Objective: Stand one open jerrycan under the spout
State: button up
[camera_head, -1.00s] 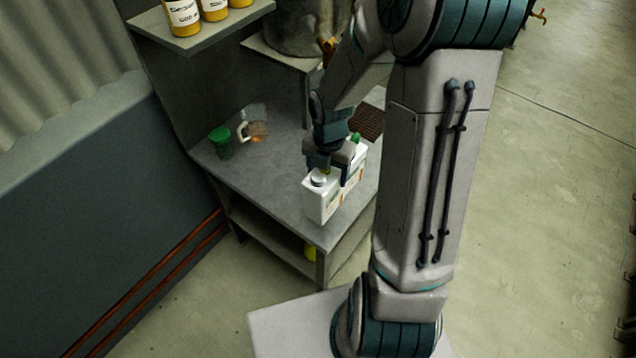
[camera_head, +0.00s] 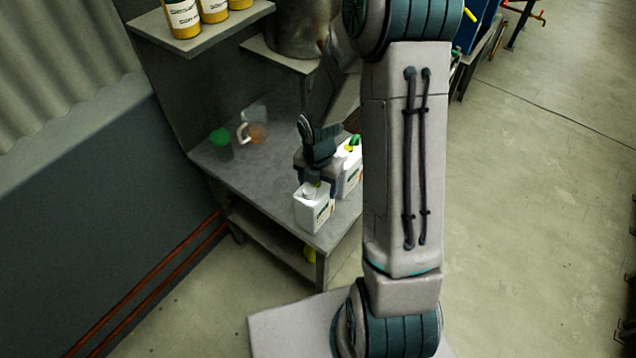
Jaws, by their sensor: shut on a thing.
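My gripper (camera_head: 318,178) points down and is shut on a white jerrycan (camera_head: 314,212) at the front of the grey worktop (camera_head: 245,185). The jerrycan is upright, its pale top partly under my fingers; I cannot tell whether it touches the worktop. A second white jerrycan (camera_head: 351,175) with a green cap or handle stands just behind and to the right, partly covered by my gripper and arm. A metal vessel (camera_head: 300,28) stands on a raised shelf at the back. The spout and the area below it are mostly hidden by my arm.
A green cup (camera_head: 220,140) and a clear jug (camera_head: 250,128) with orange-brown contents stand at the worktop's left back. The worktop's left middle is clear. A yellow object (camera_head: 309,252) shows below.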

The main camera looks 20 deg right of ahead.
jog(key=o, duration=1.9)
jog(key=shift+f, duration=0.1)
notch_tip(320, 180, up, 12)
jog(key=shift+f+p, duration=0.25)
jog(key=shift+p, duration=0.2)
jog(key=shift+s+r, duration=0.15)
jog(key=shift+r, duration=0.45)
jog(key=s+r+m+t, duration=0.1)
jog(key=s+r+m, duration=0.5)
jog(key=m, duration=0.7)
jog(key=s+a+r+m+t, duration=0.1)
jog(key=s+r+m, duration=0.5)
jog(key=m, duration=0.8)
jog(key=shift+s+r+t, duration=0.4)
jog(key=shift+s+t, duration=0.2)
jog(key=shift+s, duration=0.85)
